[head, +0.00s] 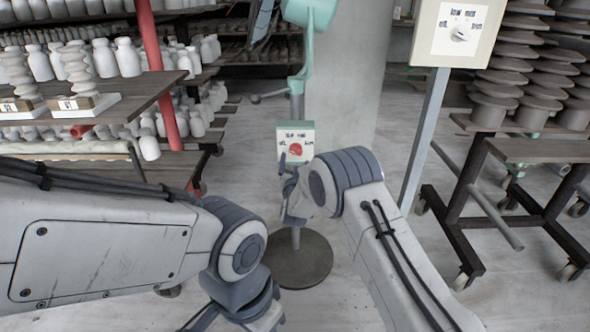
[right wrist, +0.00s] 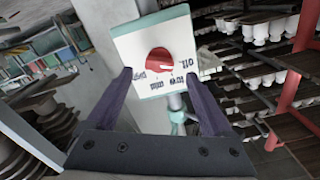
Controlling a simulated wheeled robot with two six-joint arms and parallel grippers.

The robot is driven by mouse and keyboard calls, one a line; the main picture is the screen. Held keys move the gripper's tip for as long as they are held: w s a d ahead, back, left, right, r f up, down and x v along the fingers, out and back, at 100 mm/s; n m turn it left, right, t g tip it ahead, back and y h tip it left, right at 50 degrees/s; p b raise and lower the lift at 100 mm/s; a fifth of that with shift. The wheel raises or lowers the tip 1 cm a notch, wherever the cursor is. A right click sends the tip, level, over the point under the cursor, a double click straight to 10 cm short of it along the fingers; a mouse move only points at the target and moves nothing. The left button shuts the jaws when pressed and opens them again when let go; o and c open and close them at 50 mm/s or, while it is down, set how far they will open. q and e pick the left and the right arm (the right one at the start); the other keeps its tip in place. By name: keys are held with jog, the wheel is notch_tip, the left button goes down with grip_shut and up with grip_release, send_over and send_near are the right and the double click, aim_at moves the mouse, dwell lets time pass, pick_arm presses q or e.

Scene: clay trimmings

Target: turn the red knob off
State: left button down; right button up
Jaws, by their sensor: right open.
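The red knob (head: 296,149) sits on the white face of a small teal-edged control box (head: 309,133) on a stand. In the right wrist view, the knob (right wrist: 159,61) shows beyond the fingertips, roughly between them. Its printed labels, including "off", appear upside down there. I cannot tell surely which label its pointer faces. My right gripper (right wrist: 158,74) is open and empty, facing the box. In the head view, the right gripper (head: 287,178) is just below and left of the knob, partly hidden by its own wrist. My left wrist reaches the bottom edge, where its jaws are unclear.
Shelves of white bottles (head: 102,58) stand at left, beside a red post (head: 150,40). A wheeled rack of stacked discs (head: 515,70) is at right. The stand's round base (head: 300,265) rests on the floor.

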jog(key=shift+s+p, duration=0.45)
jog(key=shift+s, duration=2.35)
jog(key=s+d+n+g+y, duration=0.1)
jog(key=s+d+n+g, duration=0.1)
jog(key=s+d+g, duration=0.5)
jog(key=s+d+n+g, duration=0.1)
jog(key=s+d+g, duration=0.25)
jog(key=s, duration=0.65)
jog(key=s+d+n+g+h, duration=0.15)
jog(key=s+d, duration=0.25)
jog(key=s, duration=0.5)
jog(key=s+d+g+y, duration=0.1)
jog(key=s+d+g, duration=0.25)
jog(key=s, duration=0.65)
jog(key=s+a+r+n+g+p, duration=0.1)
jog(key=s+a+r+n, duration=0.25)
jog(key=s+a, duration=0.3)
jog(key=s+a+r+n+g, duration=0.2)
jog(key=s+a+r+n, duration=0.15)
jog(key=s+a, duration=0.3)
notch_tip(320, 180, up, 29)
jog(key=p, duration=2.9)
jog(key=shift+w+f, duration=0.15)
jog(key=shift+w, duration=0.05)
